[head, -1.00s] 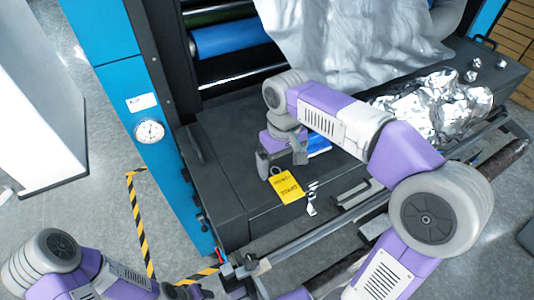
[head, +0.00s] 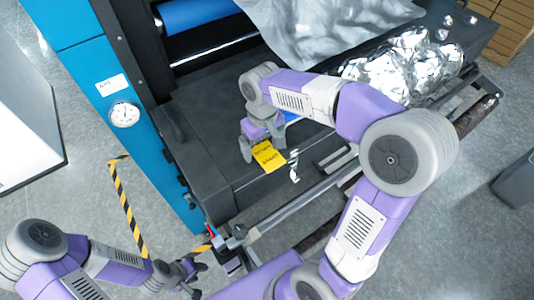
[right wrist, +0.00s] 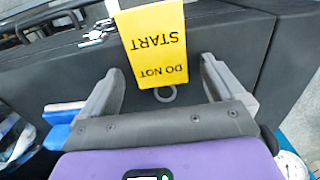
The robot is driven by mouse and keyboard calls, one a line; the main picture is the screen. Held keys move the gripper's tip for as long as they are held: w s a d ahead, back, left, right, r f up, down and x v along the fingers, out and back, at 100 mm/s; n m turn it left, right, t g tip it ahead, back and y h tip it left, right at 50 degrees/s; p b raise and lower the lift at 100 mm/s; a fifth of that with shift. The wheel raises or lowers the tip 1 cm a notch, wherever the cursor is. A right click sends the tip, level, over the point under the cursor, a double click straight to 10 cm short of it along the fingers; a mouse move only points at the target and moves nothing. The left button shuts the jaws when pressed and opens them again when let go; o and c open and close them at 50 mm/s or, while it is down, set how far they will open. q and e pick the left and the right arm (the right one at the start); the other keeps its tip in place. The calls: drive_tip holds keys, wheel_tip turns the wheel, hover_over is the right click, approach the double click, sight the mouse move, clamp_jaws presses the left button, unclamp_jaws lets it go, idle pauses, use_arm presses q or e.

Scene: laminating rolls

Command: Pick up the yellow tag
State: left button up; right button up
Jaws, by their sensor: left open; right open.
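The yellow tag (head: 268,156) lies at the front edge of the dark machine bed. In the right wrist view the tag (right wrist: 152,45) reads "DO NOT START" upside down, with a grey ring (right wrist: 164,94) at its near end. My right gripper (head: 262,147) is just above and beside the tag in the head view. In the right wrist view the open fingers of my right gripper (right wrist: 160,82) stand on either side of the tag's ring end, with gaps on both sides. My left gripper (head: 192,275) is open and empty at the lower left, away from the tag.
Crumpled silver foil (head: 405,70) lies on the bed to the right. A blue object (right wrist: 63,120) lies close to one finger. A rail (head: 290,207) runs along the bed's front. A blue side panel with a gauge (head: 125,114) stands at left.

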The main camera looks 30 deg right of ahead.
sight(263, 151)
drive_tip(key=shift+f, duration=0.1)
drive_tip(key=shift+c, duration=0.2)
drive_tip(key=c, duration=1.1)
wheel_tip(263, 151, up, 10)
drive_tip(key=shift+r, duration=0.15)
